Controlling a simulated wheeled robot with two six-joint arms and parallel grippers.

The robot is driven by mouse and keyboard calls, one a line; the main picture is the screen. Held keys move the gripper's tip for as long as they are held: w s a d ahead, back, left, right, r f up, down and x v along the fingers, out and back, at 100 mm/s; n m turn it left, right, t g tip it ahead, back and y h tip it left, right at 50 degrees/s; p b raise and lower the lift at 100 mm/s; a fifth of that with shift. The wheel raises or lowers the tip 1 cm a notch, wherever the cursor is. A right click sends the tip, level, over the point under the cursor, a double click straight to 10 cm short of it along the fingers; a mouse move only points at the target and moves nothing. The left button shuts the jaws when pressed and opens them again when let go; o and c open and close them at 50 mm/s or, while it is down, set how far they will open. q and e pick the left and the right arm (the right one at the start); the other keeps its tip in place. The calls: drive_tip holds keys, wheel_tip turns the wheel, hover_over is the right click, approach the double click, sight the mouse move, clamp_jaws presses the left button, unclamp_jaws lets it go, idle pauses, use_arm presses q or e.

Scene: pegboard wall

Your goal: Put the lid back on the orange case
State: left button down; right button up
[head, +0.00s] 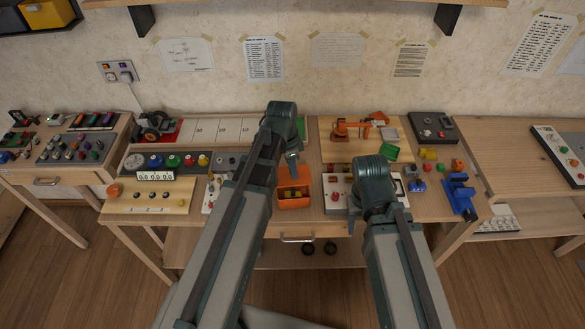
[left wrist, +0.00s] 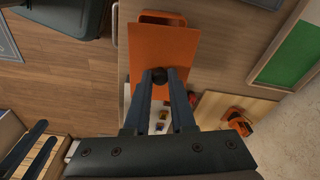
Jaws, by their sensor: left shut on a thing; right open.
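The orange case (head: 294,204) stands open near the front edge of the middle table, with yellowish-brown contents showing inside. In the left wrist view, only the case's far end (left wrist: 162,18) shows past the lid. My left gripper (head: 293,162) is over the case. In the left wrist view, the left gripper's fingers (left wrist: 159,88) are shut on the black knob of the flat orange lid (left wrist: 165,50). The lid hides most of the case there; whether they touch, I cannot tell. My right gripper (head: 376,190) is farther right, its fingers mostly hidden by its arm in the head view.
A white panel with red knobs (head: 337,192) lies right of the case. Behind it are an orange toy arm (head: 350,129) and a green piece (head: 390,152). A blue stand (head: 460,192) is at the right. A drawer handle (head: 297,239) projects from the table front.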

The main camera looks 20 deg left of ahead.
use_arm(q)
drive_tip(key=shift+f+b, duration=2.9)
drive_tip(key=shift+f, duration=0.15)
drive_tip(key=shift+f, duration=0.15)
drive_tip(key=c, duration=0.7)
unclamp_jaws()
drive_tip(key=shift+o, duration=0.3)
drive_tip(key=o, duration=0.4)
drive_tip(key=shift+o, duration=0.2)
